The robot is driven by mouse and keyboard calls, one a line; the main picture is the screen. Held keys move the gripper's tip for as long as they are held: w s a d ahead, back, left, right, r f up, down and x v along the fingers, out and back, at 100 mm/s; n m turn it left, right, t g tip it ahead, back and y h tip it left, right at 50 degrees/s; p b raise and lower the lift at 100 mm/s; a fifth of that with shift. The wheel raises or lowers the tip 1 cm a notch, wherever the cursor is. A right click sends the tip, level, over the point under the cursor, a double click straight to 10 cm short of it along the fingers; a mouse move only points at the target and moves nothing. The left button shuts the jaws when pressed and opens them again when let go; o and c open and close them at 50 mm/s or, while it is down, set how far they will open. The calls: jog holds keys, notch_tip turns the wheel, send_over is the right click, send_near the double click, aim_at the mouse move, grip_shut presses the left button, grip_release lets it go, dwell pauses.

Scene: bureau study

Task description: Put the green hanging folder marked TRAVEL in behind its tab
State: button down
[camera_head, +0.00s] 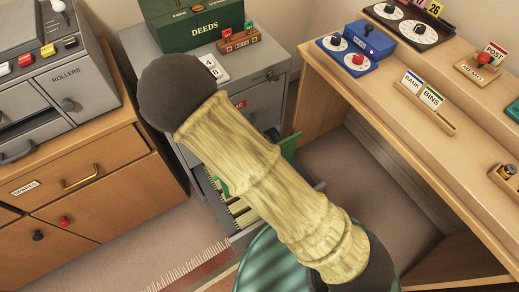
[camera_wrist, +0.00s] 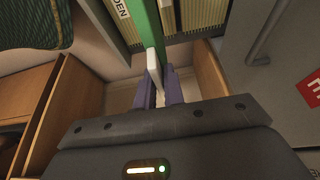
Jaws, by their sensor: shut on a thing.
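The green hanging folder (camera_wrist: 145,35) runs up from between my fingers in the wrist view. A pale strip (camera_wrist: 154,66) on its near edge sits between the fingertips. My gripper (camera_wrist: 160,88) is shut on it. In the head view a green edge (camera_head: 291,146) shows beside my arm, which hides my gripper and most of the folder. The open drawer of the grey cabinet holds a row of cream files (camera_head: 243,214); they also show in the wrist view (camera_wrist: 200,14). One tab (camera_wrist: 121,9) ends in "DEN". I cannot see any TRAVEL marking.
The grey cabinet (camera_head: 262,100) bears a green DEEDS box (camera_head: 195,32). A wooden cabinet (camera_head: 110,185) stands to the left and a wooden desk (camera_head: 420,130) to the right. A striped green rounded thing (camera_head: 262,262) is at the bottom, near the drawer.

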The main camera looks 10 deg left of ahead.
jog(key=shift+f+b, duration=1.75)
jog(key=shift+f, duration=0.3)
jog(key=shift+r+p, duration=0.1)
jog(key=shift+p, duration=0.2)
jog(key=shift+f+b, duration=5.45)
jog(key=shift+f, duration=4.65)
jog(key=shift+f+b, duration=0.3)
jog(key=shift+f, duration=0.2)
jog(key=c, duration=1.4)
grip_release()
